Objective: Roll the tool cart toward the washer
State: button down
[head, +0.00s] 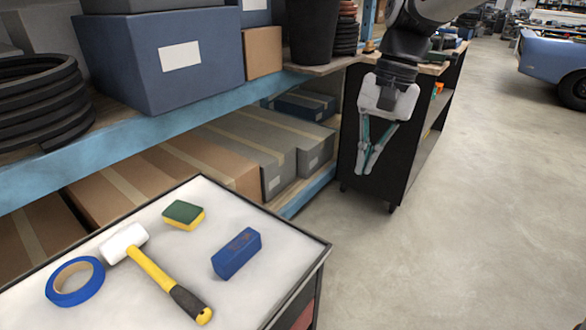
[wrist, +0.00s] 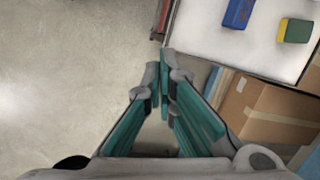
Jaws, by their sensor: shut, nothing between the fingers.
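A cart with a pale top and dark rim (head: 316,250) stands at the lower left of the head view, with red on its side. Its top (wrist: 207,27) also shows at the upper right of the wrist view. My gripper (head: 366,168) points down in front of a black shelf cart (head: 365,95), beyond the pale cart. It is shut and empty, apart from the pale cart. In the wrist view its fingertips (wrist: 162,66) appear just below the pale cart's corner. I cannot tell which cart is the tool cart. No washer is recognisable.
A mallet (head: 152,272), blue tape (head: 75,281), a sponge (head: 184,214) and a blue block (head: 236,254) lie on the pale cart. A blue rack (head: 150,145) with boxes runs along the left. Open floor (head: 470,220) lies right; a blue car (head: 553,62) stands far right.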

aim_at(287, 240)
jog(key=w+a+f+m+g+b, duration=0.1)
jog(key=w+a+f+m, duration=0.15)
jog(key=w+f, duration=0.75)
jog(key=w+a+f+m+g+b, duration=0.1)
jog(key=w+a+f, duration=0.3)
jog(key=w+f, duration=0.55)
jog(key=shift+y, duration=0.3)
jog(key=shift+s+a+f+b, duration=0.4)
jog(key=shift+s+a+f, duration=0.4)
jog(key=shift+s+f, duration=0.8)
jog(key=shift+s+a+f+b, duration=0.4)
jog(key=shift+s+a+f, duration=0.55)
jog(key=shift+f, duration=1.2)
jog(key=shift+s+a+f+b, duration=0.4)
jog(key=shift+s+a+f, duration=0.3)
jog(key=shift+s+f, duration=0.9)
jog(key=shift+w+f, duration=0.25)
jog(key=s+a+p, duration=0.1)
jog(key=s+a, duration=0.2)
jog(key=shift+s+r+p, duration=0.1)
jog(key=shift+s+p, duration=0.2)
jog(key=shift+p, duration=0.05)
jog(key=shift+s+a, duration=0.1)
jog(key=shift+s, duration=0.1)
